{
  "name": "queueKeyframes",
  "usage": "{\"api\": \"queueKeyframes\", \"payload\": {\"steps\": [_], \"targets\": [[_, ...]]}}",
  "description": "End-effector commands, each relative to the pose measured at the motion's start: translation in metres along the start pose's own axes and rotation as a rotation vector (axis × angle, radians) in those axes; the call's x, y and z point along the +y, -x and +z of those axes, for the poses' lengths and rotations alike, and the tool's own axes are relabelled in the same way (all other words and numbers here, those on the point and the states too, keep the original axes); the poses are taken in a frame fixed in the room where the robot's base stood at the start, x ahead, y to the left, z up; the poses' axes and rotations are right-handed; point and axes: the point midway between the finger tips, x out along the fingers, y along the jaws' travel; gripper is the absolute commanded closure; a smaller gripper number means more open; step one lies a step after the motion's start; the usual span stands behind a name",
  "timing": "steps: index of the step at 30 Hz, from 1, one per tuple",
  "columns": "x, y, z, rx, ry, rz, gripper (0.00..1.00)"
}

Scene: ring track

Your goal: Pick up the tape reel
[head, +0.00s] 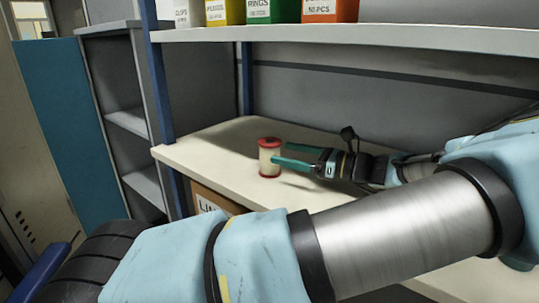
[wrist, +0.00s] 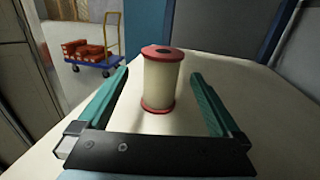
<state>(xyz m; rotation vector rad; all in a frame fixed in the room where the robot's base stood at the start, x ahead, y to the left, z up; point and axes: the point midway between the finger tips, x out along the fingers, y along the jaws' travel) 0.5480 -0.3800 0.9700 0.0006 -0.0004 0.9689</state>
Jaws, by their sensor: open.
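The tape reel (head: 269,158) stands upright on the middle shelf (head: 215,150), near its left end. It is a cream cylinder with red flanges at top and bottom. In the wrist view the reel (wrist: 160,82) stands ahead, between the lines of my two green fingers. My gripper (head: 283,155) is open and level with the reel, coming from the right. In the wrist view my gripper (wrist: 158,80) has a finger on each side of the reel, with a gap on both sides. The head view does not clearly show how deep the reel sits between the fingertips.
Several labelled boxes (head: 271,11) stand on the upper shelf (head: 380,35), above my arm. A blue post (head: 158,85) rises at the shelf's left end. A cardboard box (head: 212,200) sits below. A cart with red items (wrist: 95,60) stands beyond. The shelf around the reel is clear.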

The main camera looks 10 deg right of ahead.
Motion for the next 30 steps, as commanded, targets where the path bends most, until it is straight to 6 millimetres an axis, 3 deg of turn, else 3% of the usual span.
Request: {"api": "queueKeyframes", "payload": {"steps": [5,13,23,30], "targets": [[0.0,-0.013,0.001,-0.001,-0.001,0.001,0.0],[-0.003,-0.051,0.001,-0.002,-0.001,0.003,0.0],[-0.003,-0.058,-0.001,0.0,0.0,0.0,0.0],[-0.003,-0.057,-0.001,0.001,0.0,0.0,0.27]]}}
